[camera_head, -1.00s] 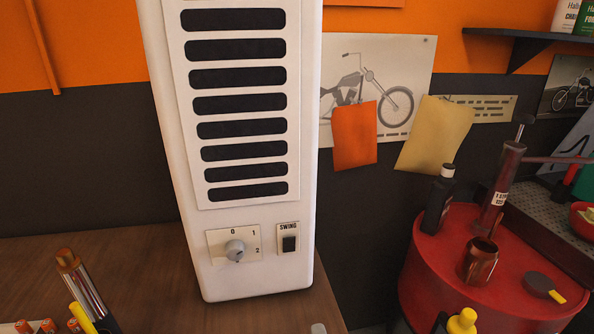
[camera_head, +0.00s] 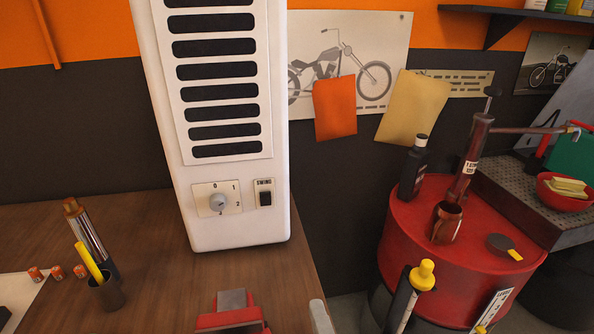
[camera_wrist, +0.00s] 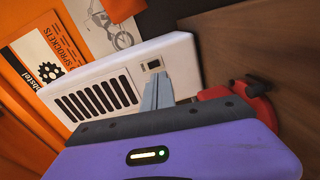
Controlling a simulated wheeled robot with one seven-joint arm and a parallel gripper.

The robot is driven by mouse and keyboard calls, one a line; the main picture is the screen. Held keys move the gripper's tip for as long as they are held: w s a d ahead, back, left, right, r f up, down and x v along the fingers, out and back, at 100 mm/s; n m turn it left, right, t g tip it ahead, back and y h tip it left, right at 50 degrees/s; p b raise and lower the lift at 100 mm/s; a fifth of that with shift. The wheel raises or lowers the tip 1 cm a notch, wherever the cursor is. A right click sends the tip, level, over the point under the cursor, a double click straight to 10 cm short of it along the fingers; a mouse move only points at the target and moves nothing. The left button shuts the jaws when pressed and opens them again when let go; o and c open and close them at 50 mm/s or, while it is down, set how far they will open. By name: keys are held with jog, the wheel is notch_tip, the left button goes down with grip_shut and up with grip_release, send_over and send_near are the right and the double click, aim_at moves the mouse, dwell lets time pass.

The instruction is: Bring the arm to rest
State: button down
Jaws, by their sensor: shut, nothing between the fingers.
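My gripper (camera_wrist: 157,95) shows in the wrist view, its two grey fingers closed together with nothing between them. Its purple housing fills the bottom of that view. The fingers appear in front of the lower end of a white slatted appliance (camera_wrist: 135,65), near its black switch; whether they touch it cannot be told. In the head view the white appliance (camera_head: 240,215) stands upright on the wooden workbench (camera_head: 160,265), with a dial (camera_head: 218,202) and a black SWING switch (camera_head: 265,197). My gripper does not show in the head view.
A red metal tool (camera_head: 232,314) sits on the bench in front of the appliance, also beside my fingers in the wrist view (camera_wrist: 235,92). A dark cup (camera_head: 106,293) and small red cylinders stand left. A red drum (camera_head: 400,235) holding a bottle (camera_head: 414,168) and a mug stands right.

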jog(key=s+d+f+m+h+b, duration=0.1)
jog(key=s+d+m, duration=0.4)
jog(key=s, duration=0.5)
jog(key=s+d+f+m+g+h, duration=0.1)
jog(key=s+d+f+m, duration=0.3)
jog(key=s+d+m, duration=0.2)
jog(key=s+d+f+m+g+h+b, duration=0.1)
jog(key=s+d+m, duration=0.4)
jog(key=s, duration=0.9)
jog(key=f+m, duration=0.1)
jog(key=m, duration=0.2)
jog(key=shift+d+f+h+b, duration=0.25)
jog(key=shift+h+b, duration=0.05)
